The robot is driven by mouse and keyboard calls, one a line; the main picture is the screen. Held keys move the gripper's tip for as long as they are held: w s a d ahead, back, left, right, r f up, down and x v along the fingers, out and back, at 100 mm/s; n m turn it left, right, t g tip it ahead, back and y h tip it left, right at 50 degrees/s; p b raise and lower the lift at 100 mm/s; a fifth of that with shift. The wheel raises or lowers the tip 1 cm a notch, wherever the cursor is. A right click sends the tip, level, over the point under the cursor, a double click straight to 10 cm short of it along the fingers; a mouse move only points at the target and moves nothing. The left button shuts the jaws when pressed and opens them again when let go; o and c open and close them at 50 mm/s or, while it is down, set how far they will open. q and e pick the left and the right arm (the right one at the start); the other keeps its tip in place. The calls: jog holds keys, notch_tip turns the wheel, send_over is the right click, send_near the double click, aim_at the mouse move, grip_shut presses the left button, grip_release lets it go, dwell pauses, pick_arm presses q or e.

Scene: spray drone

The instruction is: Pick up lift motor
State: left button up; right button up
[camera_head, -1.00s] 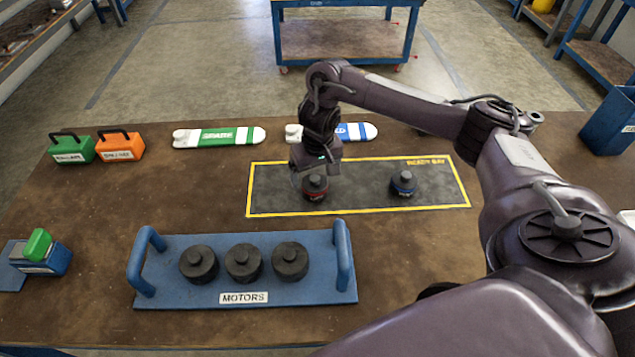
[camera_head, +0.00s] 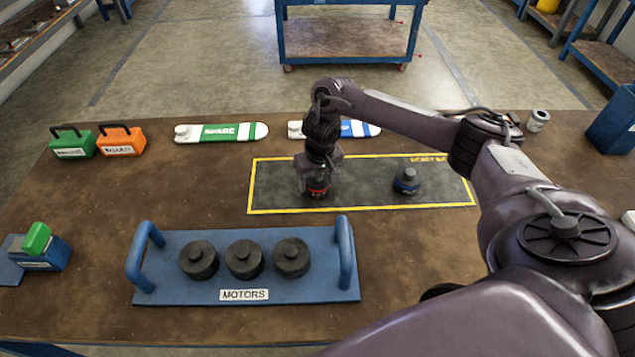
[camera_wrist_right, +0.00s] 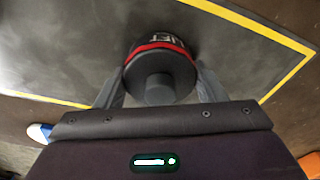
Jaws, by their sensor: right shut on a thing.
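The lift motor with a red band (camera_head: 317,187) stands upright on the left part of the dark mat with the yellow border (camera_head: 270,187). My right gripper (camera_head: 316,180) is lowered over it from above and shut on it. In the right wrist view the same black, red-banded motor (camera_wrist_right: 160,72) sits between the two grey fingers, with part of a white label showing. It appears to rest on the mat still. A second motor with a blue band (camera_head: 406,181) stands on the right part of the mat. My left gripper is not in view.
A blue rack marked MOTORS (camera_head: 205,292) holds 3 black motors in front. Green (camera_head: 72,146) and orange (camera_head: 121,144) cases, a green-and-white piece (camera_head: 221,132) and a blue-and-white piece (camera_head: 357,129) lie behind. A blue bin (camera_head: 612,125) is at right. Bare table lies left of the mat.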

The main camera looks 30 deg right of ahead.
jog(key=c, duration=0.6)
jog(key=shift+o, duration=0.2)
jog(key=shift+w+r, duration=0.1)
jog(key=shift+r, duration=0.1)
